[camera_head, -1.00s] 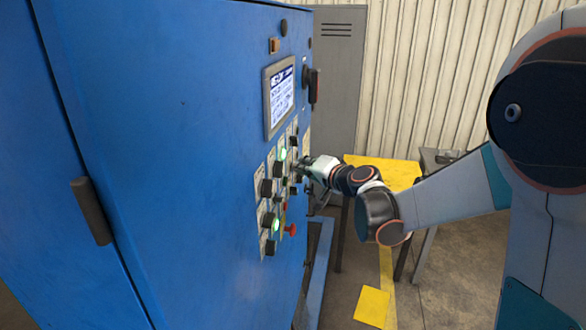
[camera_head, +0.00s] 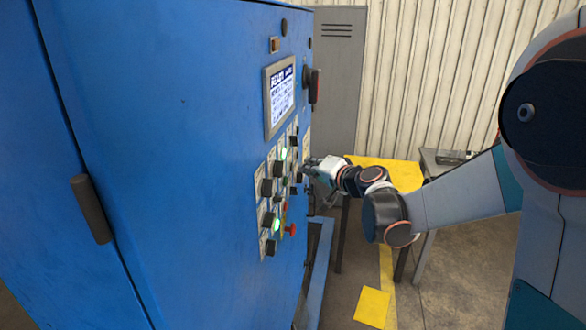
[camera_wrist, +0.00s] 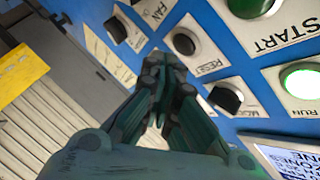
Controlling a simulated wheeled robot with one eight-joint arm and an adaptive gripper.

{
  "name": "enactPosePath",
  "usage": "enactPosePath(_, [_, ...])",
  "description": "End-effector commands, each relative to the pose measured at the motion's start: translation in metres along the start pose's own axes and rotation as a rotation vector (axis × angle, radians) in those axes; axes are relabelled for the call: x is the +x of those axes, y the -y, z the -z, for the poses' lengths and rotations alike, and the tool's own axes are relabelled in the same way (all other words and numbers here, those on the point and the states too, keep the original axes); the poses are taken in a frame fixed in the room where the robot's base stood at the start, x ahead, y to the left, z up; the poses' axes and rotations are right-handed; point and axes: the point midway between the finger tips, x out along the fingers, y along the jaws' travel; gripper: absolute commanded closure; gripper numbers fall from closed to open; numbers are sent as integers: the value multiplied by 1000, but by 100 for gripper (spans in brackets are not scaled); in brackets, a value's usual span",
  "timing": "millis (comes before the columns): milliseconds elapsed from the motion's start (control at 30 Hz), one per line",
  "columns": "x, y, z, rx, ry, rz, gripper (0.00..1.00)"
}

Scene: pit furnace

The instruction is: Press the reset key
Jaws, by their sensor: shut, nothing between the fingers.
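The reset key (camera_wrist: 185,42) is a dark round button on a white plate marked RESET in the wrist view. My gripper (camera_wrist: 167,62) is shut and empty, its fingertips just below the key in that picture. I cannot tell the exact gap between them. In the head view my gripper (camera_head: 308,167) points at the control panel from the right, close to its face. The key cannot be made out there, among the small controls near the gripper.
The blue cabinet (camera_head: 190,130) carries a lit screen (camera_head: 281,96), green lamps and a red button (camera_head: 291,230). Around the key are a START button (camera_wrist: 252,5), a RUN lamp (camera_wrist: 302,80) and a black knob (camera_wrist: 225,98). A yellow table (camera_head: 400,172) stands behind my arm.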

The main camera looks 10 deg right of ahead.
Motion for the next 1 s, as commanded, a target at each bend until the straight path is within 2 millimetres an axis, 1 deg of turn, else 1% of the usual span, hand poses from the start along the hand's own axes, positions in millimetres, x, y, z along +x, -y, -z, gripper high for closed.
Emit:
enactPosePath(267, [-3,-2,2,0,-1,-1,100])
enactPosePath(800, [-34,-25,25,0,-1,-1,100])
enactPosePath(1000, [-35,-25,25,-1,0,0,100])
